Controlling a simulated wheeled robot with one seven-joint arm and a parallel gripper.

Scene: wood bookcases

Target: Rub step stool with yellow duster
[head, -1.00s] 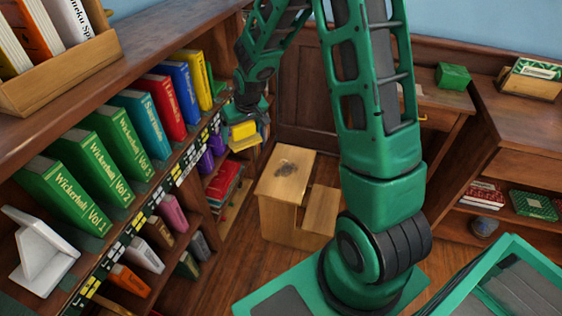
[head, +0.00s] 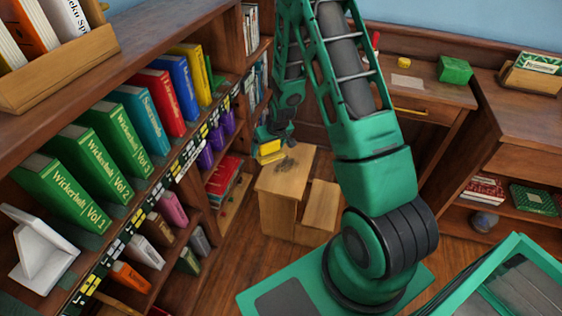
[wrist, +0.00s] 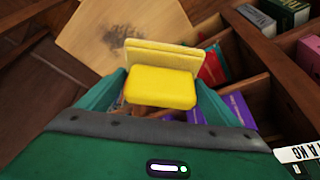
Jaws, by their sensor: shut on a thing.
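The wooden step stool (head: 283,179) stands on the floor beyond my base, with a dark smudge (head: 286,165) on its top step. In the wrist view the stool top (wrist: 105,30) is at the upper left, with the smudge showing behind the duster. My gripper (head: 268,140) is shut on the yellow duster (head: 270,149), just beyond the stool's far left corner in the head view. The duster (wrist: 160,86) sits between the two fingers in the wrist view. I cannot tell whether it touches the stool.
A bookcase with several books (head: 120,140) runs along the left, close to the gripper. Red books (head: 223,180) lie on a low shelf beside the stool. A desk (head: 425,95) with a green box (head: 454,70) stands at the back right. Floor is clear before the stool.

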